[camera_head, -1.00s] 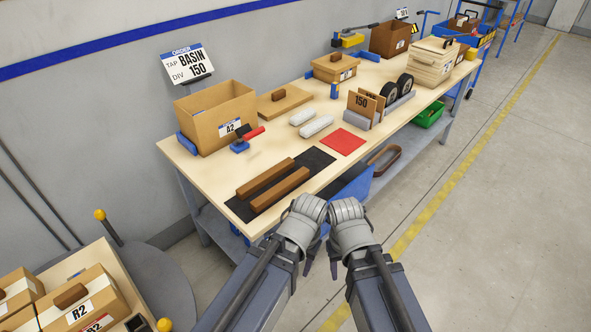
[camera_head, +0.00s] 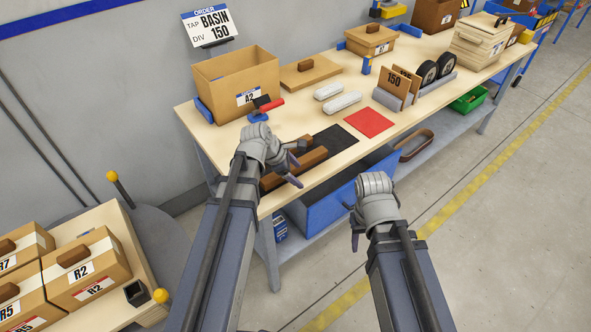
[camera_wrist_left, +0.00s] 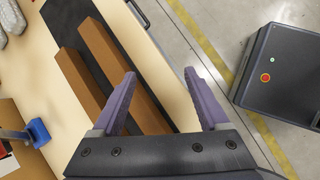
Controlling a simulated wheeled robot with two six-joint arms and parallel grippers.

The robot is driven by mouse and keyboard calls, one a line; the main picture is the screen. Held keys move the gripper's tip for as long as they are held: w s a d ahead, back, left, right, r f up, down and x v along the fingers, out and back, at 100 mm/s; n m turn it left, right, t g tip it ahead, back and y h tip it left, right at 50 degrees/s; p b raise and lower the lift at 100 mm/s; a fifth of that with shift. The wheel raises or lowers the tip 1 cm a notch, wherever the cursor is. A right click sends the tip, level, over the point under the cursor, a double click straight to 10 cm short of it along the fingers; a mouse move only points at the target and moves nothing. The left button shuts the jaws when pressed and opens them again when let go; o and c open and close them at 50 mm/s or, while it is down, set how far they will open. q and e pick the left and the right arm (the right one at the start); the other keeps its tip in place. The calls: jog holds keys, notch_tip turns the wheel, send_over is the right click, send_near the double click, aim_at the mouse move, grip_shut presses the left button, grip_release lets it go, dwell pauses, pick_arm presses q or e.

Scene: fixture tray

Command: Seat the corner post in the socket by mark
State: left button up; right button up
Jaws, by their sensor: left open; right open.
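Two long brown bars lie side by side on a dark mat (camera_head: 340,137) at the table's near edge; I cannot tell whether either is the corner post. One bar (camera_head: 307,160) shows beside my left gripper (camera_head: 295,165), and both show in the left wrist view (camera_wrist_left: 100,68). My left gripper is open and empty above the bars; in the left wrist view its left finger overlaps the nearer bar (camera_wrist_left: 128,75). My right gripper (camera_head: 354,225) is open and empty in front of the table edge. No marked socket can be clearly identified.
An open cardboard box (camera_head: 235,85) marked A2 stands at the table's back left. A red-handled tool (camera_head: 265,108), white rolls (camera_head: 342,103), a red mat (camera_head: 369,122) and a 150 divider rack (camera_head: 395,88) stand around. A cart with cartons (camera_head: 88,270) is at lower left.

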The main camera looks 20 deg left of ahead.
pick_arm(q)
jog(key=w+a+n, duration=0.1)
jog(key=a+n, duration=0.1)
jog(key=w+a+r+n+t, duration=0.1)
jog(key=n, duration=0.1)
jog(key=w+a+n+t, duration=0.1)
jog(key=a+n, duration=0.1)
jog(key=shift+w+a+r+n, duration=0.2)
jog(key=shift+a+n, duration=0.1)
jog(key=shift+n, duration=0.1)
jog(key=b+x, duration=0.2)
jog(key=shift+d+f, duration=0.1)
jog(key=shift+f, duration=0.15)
jog(key=shift+w+d+f+b, duration=0.1)
jog(key=shift+w+f+b, duration=0.1)
jog(key=shift+b, duration=0.1)
jog(key=shift+r, duration=0.15)
jog(key=b+x, duration=0.3)
jog(key=x, duration=0.2)
jog(key=shift+w+d+b, duration=0.15)
jog(key=shift+d+b, duration=0.05)
jog(key=shift+b, duration=0.2)
jog(key=shift+r, duration=0.1)
grip_shut()
